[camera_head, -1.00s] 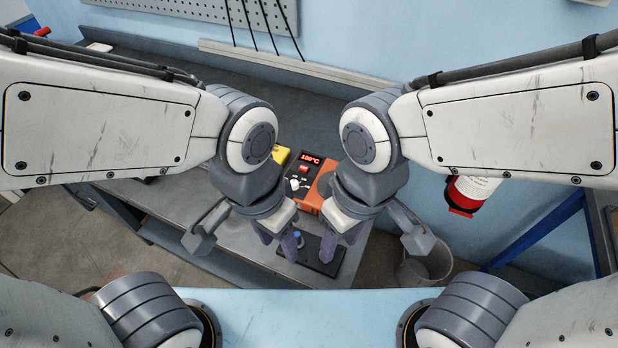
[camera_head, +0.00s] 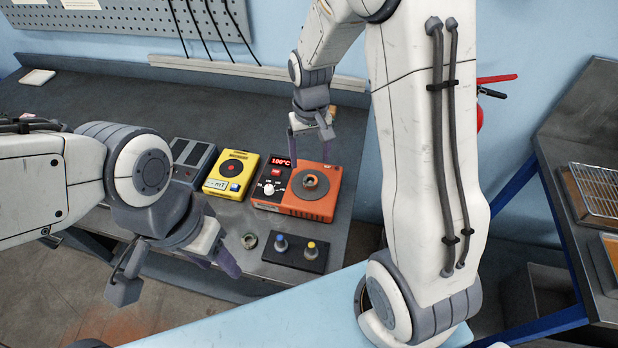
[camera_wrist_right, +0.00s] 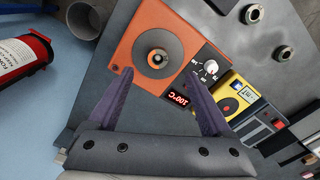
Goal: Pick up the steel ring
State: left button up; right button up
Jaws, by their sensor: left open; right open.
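A thick grey ring (camera_head: 310,182) lies on the round dark plate of the orange heater; it also shows in the right wrist view (camera_wrist_right: 158,57). A similar grey ring (camera_head: 249,240) lies on the bench in front of the heater, and the right wrist view shows two bench rings, one near the top edge (camera_wrist_right: 252,12) and one further right (camera_wrist_right: 283,53). Which one is the steel ring I cannot tell. My right gripper (camera_head: 310,152) is open and empty above the heater's back part, its fingers (camera_wrist_right: 158,74) pointing towards the heater ring. My left gripper (camera_head: 214,258) is open, low over the bench's front edge.
The orange heater (camera_head: 340,190) reads 100°C. A yellow meter (camera_head: 222,187) and a grey device (camera_head: 190,155) stand to its left. A black base (camera_head: 296,259) with a blue-topped and a yellow-topped post stands in front.

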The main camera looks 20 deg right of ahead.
aim_at(311, 183)
notch_tip(311, 183, down, 4)
jog(key=shift+p, duration=0.3)
jog(key=f+p, duration=0.1)
jog(key=f, duration=0.1)
jog(key=f+p, duration=0.1)
jog(key=f, duration=0.1)
jog(key=shift+w+d+f, duration=0.15)
jog(key=shift+d+f, duration=0.05)
jog(key=shift+f, duration=0.4)
grip_shut()
jog(key=shift+r, duration=0.2)
